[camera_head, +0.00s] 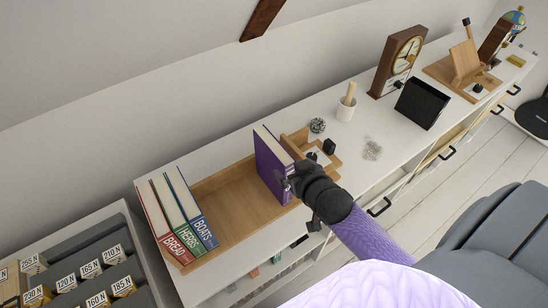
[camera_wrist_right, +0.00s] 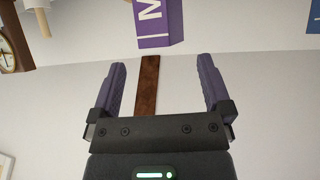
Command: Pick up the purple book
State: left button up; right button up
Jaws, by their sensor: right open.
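The purple book (camera_head: 268,160) stands upright at the right end of a wooden book rack (camera_head: 235,190) on the white shelf top. It also shows at the top of the right wrist view (camera_wrist_right: 157,22), with a white letter on its spine. My right gripper (camera_head: 288,181) is at the spine side of the book, and its dark body hides part of the lower spine. In the right wrist view its two fingers (camera_wrist_right: 161,65) are apart with nothing between them, and the book is beyond their tips. My left gripper is not in view.
Red, green and blue books (camera_head: 178,215) stand at the rack's left end, with bare rack between them and the purple book. A white cup (camera_head: 346,108), a clock (camera_head: 398,62) and a black holder (camera_head: 421,104) stand to the right. A box compartment tray (camera_head: 80,275) is at lower left.

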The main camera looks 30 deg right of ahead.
aim_at(277, 149)
jog(key=w+b, duration=0.1)
jog(key=w, duration=0.2)
jog(key=w+f+b, duration=0.1)
jog(key=w, duration=0.1)
jog(key=w+f+b, duration=0.1)
jog(key=w, duration=0.2)
jog(key=shift+w+d+f, duration=0.2)
jog(key=shift+w, duration=0.1)
jog(key=shift+w+f, duration=0.15)
jog(key=shift+w, duration=0.15)
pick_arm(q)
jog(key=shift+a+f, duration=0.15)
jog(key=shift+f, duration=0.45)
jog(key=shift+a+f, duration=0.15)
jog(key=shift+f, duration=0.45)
pick_arm(e)
jog(key=shift+c, duration=0.9)
grip_shut()
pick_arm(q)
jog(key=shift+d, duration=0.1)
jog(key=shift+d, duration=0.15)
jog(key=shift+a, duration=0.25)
